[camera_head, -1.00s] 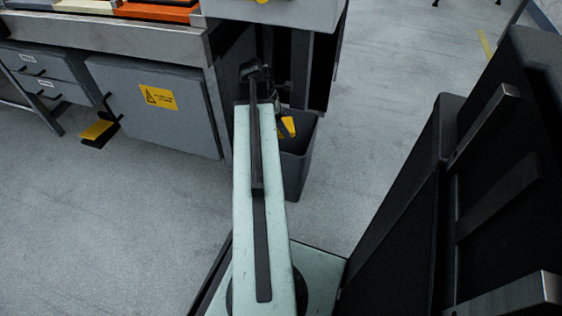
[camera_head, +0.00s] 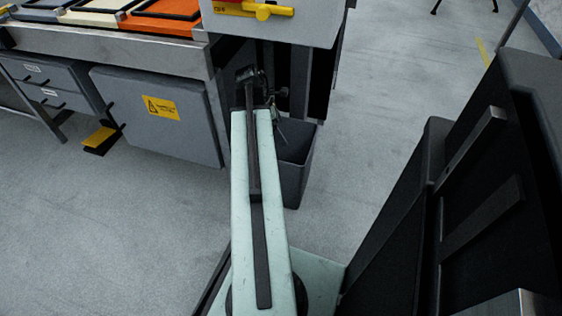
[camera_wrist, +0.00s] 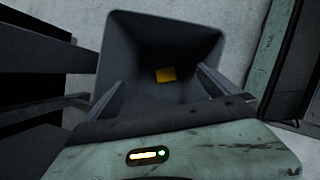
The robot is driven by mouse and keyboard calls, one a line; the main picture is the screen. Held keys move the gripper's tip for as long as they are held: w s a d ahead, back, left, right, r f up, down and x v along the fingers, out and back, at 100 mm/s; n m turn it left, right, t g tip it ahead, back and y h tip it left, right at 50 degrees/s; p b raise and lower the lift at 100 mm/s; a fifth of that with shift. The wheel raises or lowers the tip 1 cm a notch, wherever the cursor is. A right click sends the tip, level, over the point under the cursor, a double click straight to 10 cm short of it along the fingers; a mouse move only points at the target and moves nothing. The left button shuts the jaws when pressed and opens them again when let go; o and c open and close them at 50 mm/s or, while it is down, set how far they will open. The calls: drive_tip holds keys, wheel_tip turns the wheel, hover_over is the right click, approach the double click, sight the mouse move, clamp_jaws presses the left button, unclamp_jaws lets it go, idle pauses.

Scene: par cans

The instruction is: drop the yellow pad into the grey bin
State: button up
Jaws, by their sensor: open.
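The grey bin (camera_head: 296,165) stands on the floor beside the workbench, just beyond the end of my arm. In the wrist view I look down into the bin (camera_wrist: 118,50), and the yellow pad (camera_wrist: 165,75) lies deep inside it. The pad is hidden in the head view. My gripper (camera_wrist: 161,84) is open and empty above the bin, its two fingers apart at the near side of the opening. In the head view my gripper (camera_head: 279,130) is small and partly hidden by my arm.
A grey cabinet (camera_head: 180,138) with a yellow warning label is left of the bin. A yellow and black pedal-like piece (camera_head: 99,138) is near the floor. A grey box with a yellow handle (camera_head: 267,11) overhangs behind. Open floor (camera_head: 365,110) lies to the right.

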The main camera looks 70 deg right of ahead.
drive_tip(key=p+v, duration=0.2)
drive_tip(key=v, duration=0.2)
drive_tip(key=shift+r+p, duration=0.2)
drive_tip(key=shift+p, duration=0.15)
